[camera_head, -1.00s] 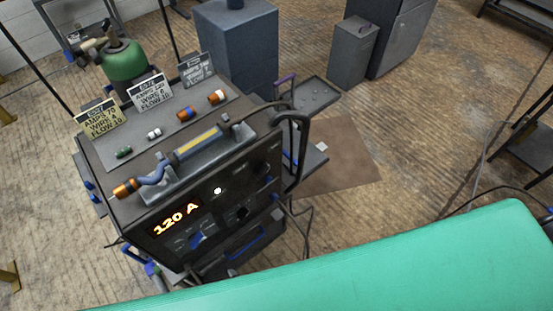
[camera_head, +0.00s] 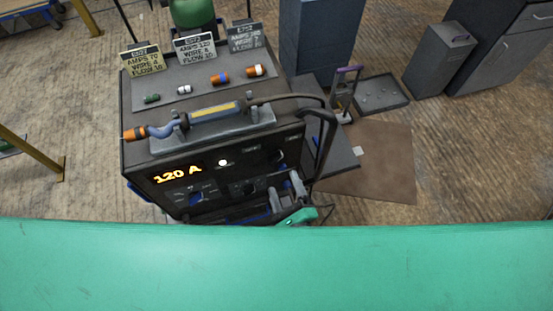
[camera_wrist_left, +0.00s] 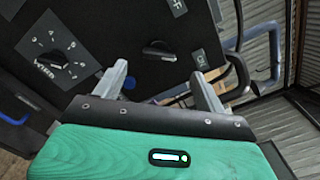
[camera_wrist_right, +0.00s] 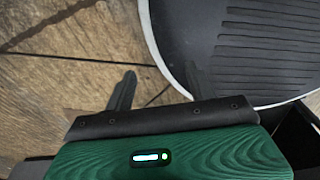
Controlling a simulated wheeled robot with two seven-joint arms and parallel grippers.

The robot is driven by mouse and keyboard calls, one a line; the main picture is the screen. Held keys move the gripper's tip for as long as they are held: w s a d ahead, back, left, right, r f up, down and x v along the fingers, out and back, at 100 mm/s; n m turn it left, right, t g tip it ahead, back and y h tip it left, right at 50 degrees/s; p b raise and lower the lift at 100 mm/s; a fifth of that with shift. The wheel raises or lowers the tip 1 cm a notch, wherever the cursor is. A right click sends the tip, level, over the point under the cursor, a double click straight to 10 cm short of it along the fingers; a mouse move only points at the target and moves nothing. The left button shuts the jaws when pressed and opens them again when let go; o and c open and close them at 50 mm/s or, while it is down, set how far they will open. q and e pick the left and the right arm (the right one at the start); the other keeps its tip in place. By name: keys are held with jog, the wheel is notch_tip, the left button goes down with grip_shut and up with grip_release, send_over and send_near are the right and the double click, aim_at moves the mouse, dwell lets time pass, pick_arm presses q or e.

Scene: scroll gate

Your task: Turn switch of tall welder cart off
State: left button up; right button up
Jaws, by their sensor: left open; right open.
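The tall welder cart (camera_head: 210,165) stands ahead, its dark front panel towards me and its display reading 120 A. In the left wrist view a black lever switch (camera_wrist_left: 160,50) lies roughly level on the panel, with partly cut-off, unclear labels above and at right. My left gripper (camera_head: 284,185) is open in front of the panel's lower right. In its wrist view the fingers (camera_wrist_left: 158,76) point at the panel on either side of the switch, apart from it. My right gripper (camera_wrist_right: 160,82) is open and empty over the floor, outside the head view.
A numbered dial (camera_wrist_left: 52,62) sits left of the switch. A black hose (camera_head: 328,135) loops down the cart's right side. Signs and small coloured parts stand on top. A hand truck (camera_head: 345,95) and a low tray (camera_head: 381,92) stand behind right. A rounded dark plate (camera_wrist_right: 260,50) lies near my right gripper.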

aim_at(275, 162)
pick_arm(q)
jog(key=p+x, duration=0.1)
jog(key=x, duration=0.5)
jog(key=shift+w+p, duration=0.2)
jog(key=shift+p, duration=0.15)
jog(key=shift+w+a, duration=0.25)
jog(key=shift+w, duration=0.45)
pick_arm(e)
jog(key=shift+w+d+r, duration=0.15)
jog(key=shift+d+r, duration=0.25)
jog(key=shift+r, duration=0.25)
jog(key=shift+w+d+r, duration=0.1)
jog(key=shift+d+r, duration=0.3)
jog(key=shift+r, duration=0.2)
pick_arm(q)
jog(key=shift+c, duration=0.4)
